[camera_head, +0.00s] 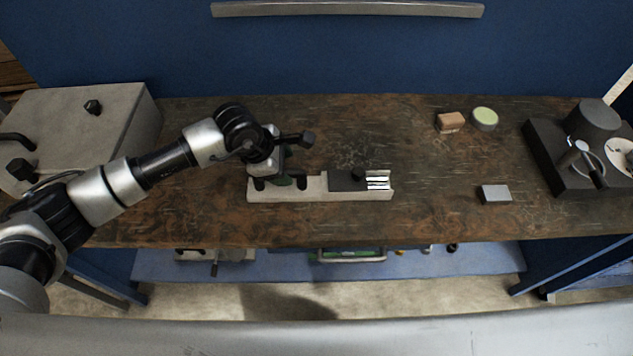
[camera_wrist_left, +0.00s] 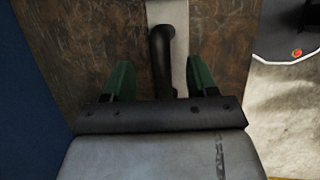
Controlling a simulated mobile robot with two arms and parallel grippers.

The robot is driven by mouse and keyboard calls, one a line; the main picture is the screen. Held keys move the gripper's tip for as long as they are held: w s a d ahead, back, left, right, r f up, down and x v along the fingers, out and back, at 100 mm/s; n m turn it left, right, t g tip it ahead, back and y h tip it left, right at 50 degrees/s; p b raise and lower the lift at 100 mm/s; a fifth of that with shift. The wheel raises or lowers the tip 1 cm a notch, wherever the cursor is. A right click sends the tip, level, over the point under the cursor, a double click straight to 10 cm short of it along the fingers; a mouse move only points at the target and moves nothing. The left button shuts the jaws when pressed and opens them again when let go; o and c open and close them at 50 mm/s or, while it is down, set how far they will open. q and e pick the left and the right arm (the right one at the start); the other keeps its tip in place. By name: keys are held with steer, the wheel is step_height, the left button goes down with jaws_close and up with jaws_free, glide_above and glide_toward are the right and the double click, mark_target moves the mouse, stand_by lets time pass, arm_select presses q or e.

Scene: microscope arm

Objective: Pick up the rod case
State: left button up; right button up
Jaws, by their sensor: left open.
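The rod case (camera_head: 312,188), a long pale box, lies across the middle of the workbench. A dark lid (camera_head: 345,181) covers part of it, and bright rods (camera_head: 378,181) show at its right end. My left gripper (camera_head: 280,183) is over the left end of the case, partly hiding it. In the left wrist view its green fingers (camera_wrist_left: 160,78) are open, one on each side of a black curved handle (camera_wrist_left: 160,50) on the pale case (camera_wrist_left: 176,13). A gap shows between fingers and handle. My right gripper is out of view.
A grey metal box (camera_head: 75,125) stands at the left of the workbench (camera_head: 400,225). A brown block (camera_head: 451,122), a round green-topped tin (camera_head: 485,118) and a small grey box (camera_head: 496,194) are to the right. A dark device (camera_head: 560,160) stands at the far right.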

mark_target(290, 171)
arm_select(q)
steer(key=p+x, duration=0.1)
steer(key=x, duration=0.3)
steer(key=shift+d+f, duration=0.1)
steer(key=shift+f, duration=0.1)
steer(key=shift+c, duration=0.2)
jaws_close()
steer(key=shift+s, duration=0.1)
steer(key=shift+r, duration=0.15)
